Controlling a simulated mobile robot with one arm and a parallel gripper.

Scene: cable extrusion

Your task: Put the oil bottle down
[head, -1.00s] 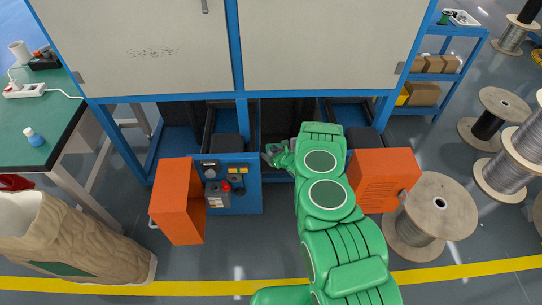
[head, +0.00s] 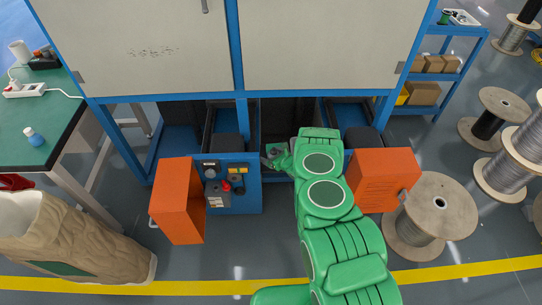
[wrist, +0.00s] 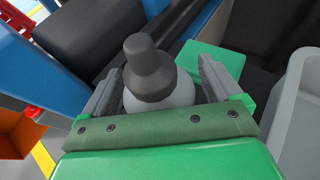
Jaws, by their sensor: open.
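The oil bottle (wrist: 170,97) shows in the wrist view with a pale grey body and a dark grey tapered cap (wrist: 148,66). My gripper (wrist: 160,85) is open, with one grey finger on each side of the bottle. I cannot tell whether either finger touches it. The bottle's lower part is hidden behind the gripper's palm. In the head view my gripper (head: 274,158) is at the dark opening under the machine cabinet, left of my green arm. The bottle is too small to make out there.
A grey bin wall (wrist: 294,110) stands close on the right in the wrist view, with a dark block (wrist: 85,40) on the left. Orange boxes (head: 176,205) (head: 384,180) flank the opening. A blue control panel (head: 236,190) stands left of my gripper. Cable spools (head: 440,205) stand right.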

